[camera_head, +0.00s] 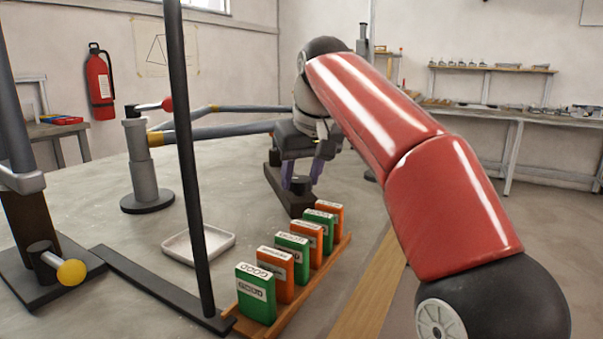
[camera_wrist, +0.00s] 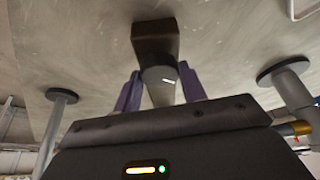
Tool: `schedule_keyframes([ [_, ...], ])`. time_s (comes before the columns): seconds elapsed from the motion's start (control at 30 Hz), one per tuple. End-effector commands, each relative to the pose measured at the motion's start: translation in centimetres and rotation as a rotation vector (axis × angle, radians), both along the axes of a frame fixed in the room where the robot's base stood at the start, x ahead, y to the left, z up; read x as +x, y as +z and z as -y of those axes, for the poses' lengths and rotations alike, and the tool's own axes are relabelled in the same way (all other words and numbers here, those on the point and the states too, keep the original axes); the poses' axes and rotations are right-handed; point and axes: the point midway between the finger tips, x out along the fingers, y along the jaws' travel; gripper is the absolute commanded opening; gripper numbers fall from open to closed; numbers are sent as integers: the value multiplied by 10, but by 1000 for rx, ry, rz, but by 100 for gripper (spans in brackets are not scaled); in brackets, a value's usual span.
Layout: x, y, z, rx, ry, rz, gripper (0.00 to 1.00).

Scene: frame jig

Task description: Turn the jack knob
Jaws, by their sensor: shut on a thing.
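My gripper (camera_head: 301,182), with purple fingers, points down at the far end of the row of boxes. In the wrist view, my gripper (camera_wrist: 161,90) has one finger on each side of a grey cylindrical knob (camera_wrist: 160,86) and is shut on it. The knob stands on a dark brown block (camera_wrist: 155,40). In the head view, the dark base (camera_head: 283,194) shows below my gripper, and the fingers partly hide the knob. I cannot tell from the pictures whether this is the jack knob. A yellow ball-ended handle (camera_head: 72,272) sits on another dark stand at the left.
Orange and green boxes (camera_head: 256,294) stand in a wooden rack near the front. A thin black post (camera_head: 187,150) rises beside a white tray (camera_head: 182,256). A grey post (camera_head: 141,165) with a red-ended handle (camera_head: 167,104) stands behind, near grey rails (camera_head: 235,130).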

Motion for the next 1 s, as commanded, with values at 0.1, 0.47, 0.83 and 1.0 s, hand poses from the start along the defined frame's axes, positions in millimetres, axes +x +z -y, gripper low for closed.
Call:
schedule_keyframes([
  [0.1,-1,6,-2,-4,-87,-2,18],
  [0.47,0,0,-1,0,-195,1,18],
  [0.83,0,0,-1,-1,-194,0,63],
  [1.0,0,1,-1,-1,-194,0,63],
])
